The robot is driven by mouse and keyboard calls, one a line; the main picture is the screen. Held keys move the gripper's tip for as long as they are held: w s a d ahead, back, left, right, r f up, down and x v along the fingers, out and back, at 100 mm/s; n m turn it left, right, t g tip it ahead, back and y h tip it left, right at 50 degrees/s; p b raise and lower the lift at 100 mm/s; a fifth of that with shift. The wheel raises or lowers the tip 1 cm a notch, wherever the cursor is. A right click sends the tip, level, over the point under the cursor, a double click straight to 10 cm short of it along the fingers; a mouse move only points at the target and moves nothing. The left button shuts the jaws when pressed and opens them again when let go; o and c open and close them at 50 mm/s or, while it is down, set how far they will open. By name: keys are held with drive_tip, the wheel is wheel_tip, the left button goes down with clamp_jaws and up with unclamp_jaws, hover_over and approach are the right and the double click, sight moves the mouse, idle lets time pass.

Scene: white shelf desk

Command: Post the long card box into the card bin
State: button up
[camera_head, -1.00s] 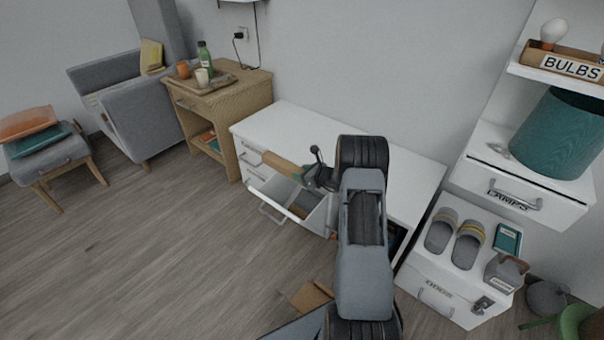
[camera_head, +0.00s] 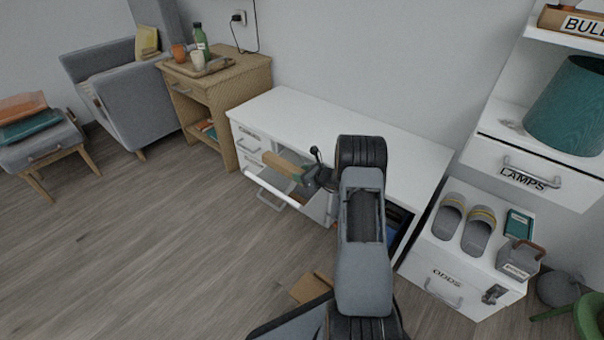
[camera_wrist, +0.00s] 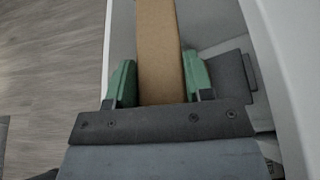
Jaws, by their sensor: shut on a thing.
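The long tan card box (camera_head: 281,164) is held in my gripper (camera_head: 302,175) at the open white drawer of the desk. In the wrist view the card box (camera_wrist: 160,45) runs straight up the picture between the two green finger pads of my gripper (camera_wrist: 159,82), which are shut on its sides. The box lies over or within the opening of the drawer (camera_head: 272,190); I cannot tell how deep. A brown cardboard piece (camera_head: 312,288) shows on the floor, partly hidden by my body. I cannot tell whether it is the card bin.
The white desk (camera_head: 330,118) stands against the wall, with an open shelf at its right. A wooden cabinet (camera_head: 215,90) stands left of it. The ODDS drawer unit (camera_head: 465,270) with slippers is at right, below the LAMPS drawer (camera_head: 520,172).

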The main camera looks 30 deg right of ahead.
drive_tip(key=o, duration=1)
drive_tip(key=shift+p+v, duration=2.5)
drive_tip(key=shift+v, duration=4.4)
drive_tip(key=shift+a+r, duration=0.1)
